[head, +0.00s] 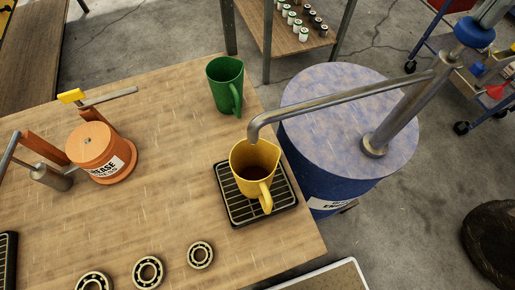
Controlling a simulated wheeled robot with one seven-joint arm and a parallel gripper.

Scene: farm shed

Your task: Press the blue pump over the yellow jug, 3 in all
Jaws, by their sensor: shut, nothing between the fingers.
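The yellow jug (240,157) stands upright on a black slatted drip tray (228,207) near the table's right edge, its handle toward the front. Some dark reddish-brown liquid shows inside it. My gripper is not visible.
A green jug (224,92) stands behind the yellow jug. An orange grease pump (92,146) with a yellow-tipped lever is on the left. Several bearings (149,271) lie at the table's front. A blue cart (433,50) stands at the far right.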

